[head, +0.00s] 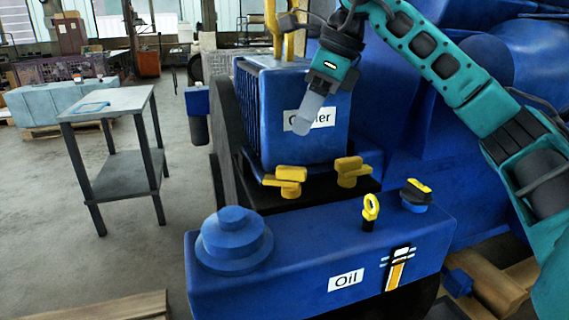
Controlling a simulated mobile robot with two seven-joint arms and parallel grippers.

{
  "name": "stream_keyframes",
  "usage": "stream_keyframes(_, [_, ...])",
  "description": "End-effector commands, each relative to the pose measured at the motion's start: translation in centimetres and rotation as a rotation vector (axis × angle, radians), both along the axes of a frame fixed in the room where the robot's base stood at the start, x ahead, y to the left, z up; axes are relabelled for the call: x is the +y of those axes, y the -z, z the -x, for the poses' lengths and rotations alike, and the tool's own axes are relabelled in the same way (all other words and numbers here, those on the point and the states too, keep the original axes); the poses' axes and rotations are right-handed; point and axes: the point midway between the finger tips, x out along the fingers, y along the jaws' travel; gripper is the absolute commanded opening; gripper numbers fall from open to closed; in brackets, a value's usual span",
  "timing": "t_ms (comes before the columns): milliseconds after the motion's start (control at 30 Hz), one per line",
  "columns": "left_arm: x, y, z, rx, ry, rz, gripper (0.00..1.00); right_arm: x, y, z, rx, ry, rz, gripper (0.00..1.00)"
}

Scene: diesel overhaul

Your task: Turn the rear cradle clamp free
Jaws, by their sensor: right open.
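The blue cooler (290,85), its label partly covered by my gripper, stands on a dark cradle (300,200) behind the oil tank. Two yellow cradle clamps show at its foot: one at the left (284,181) and one at the right (350,171). I cannot tell from this view which is the rear one. Both look like a bar handle on a lower yellow piece. My right gripper (304,128) hangs in front of the cooler, pointing down and left, above the clamps and apart from them. It is open with nothing in it. My left gripper is out of view.
The blue oil tank (320,265) fills the foreground, with a round cap (234,238), yellow dipstick ring (371,208) and yellow-topped cap (416,194). The large blue engine (400,110) stands at right. A grey table (108,103) is at left, with open floor around it.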

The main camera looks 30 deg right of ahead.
Motion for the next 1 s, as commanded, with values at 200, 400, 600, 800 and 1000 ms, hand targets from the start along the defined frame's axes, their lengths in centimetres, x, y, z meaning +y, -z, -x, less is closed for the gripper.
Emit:
stream_keyframes(200, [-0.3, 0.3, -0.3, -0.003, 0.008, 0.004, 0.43, 1.3, 4.8, -1.2, 0.004, -0.001, 0.002, 0.47])
stream_keyframes(400, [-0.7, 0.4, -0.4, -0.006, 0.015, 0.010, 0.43, 2.2, 7.7, -2.1, 0.002, -0.001, -0.001, 0.47])
stream_keyframes(600, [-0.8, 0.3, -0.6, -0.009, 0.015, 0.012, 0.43, 2.7, 9.1, -2.6, 0.001, 0.000, -0.001, 0.47])
stream_keyframes(800, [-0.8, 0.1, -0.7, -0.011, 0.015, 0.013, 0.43, 2.8, 9.3, -2.7, 0.000, 0.000, -0.001, 0.47])
stream_keyframes(1000, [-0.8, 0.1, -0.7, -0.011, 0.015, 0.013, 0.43, 2.8, 9.3, -2.7, 0.000, 0.000, -0.001, 0.38])
